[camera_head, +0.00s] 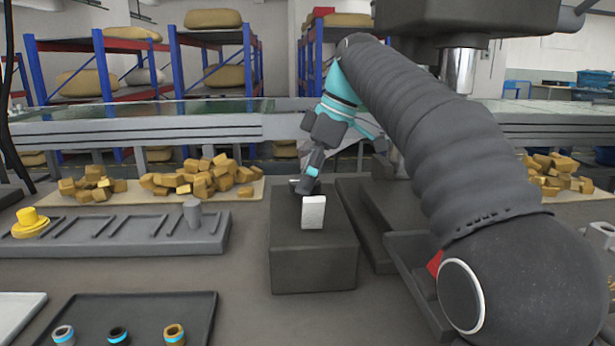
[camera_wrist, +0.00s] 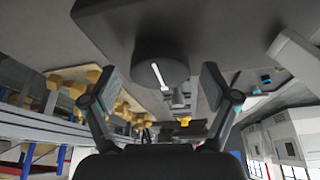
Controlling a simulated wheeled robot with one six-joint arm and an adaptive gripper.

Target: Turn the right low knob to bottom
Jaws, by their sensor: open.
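A round dark knob (camera_wrist: 162,63) with a white pointer line sits on a dark grey surface at the upper middle of the wrist view. The line slants slightly, from upper left to lower right. My gripper (camera_wrist: 160,86) is open, one finger on each side of the knob, with gaps visible to both sides. In the head view my gripper (camera_head: 310,182) points down at the back of a dark grey box (camera_head: 314,268). The knob is hard to make out there. A white block (camera_head: 313,212) stands at the box's top, in front of my gripper.
A grey slotted rack (camera_head: 120,240) at left holds a yellow round part (camera_head: 30,222) and a grey cylinder (camera_head: 193,212). A dark tray (camera_head: 140,305) with 3 rings lies in front. Piles of yellow-brown blocks (camera_head: 200,178) lie behind. Some counter around the box is bare.

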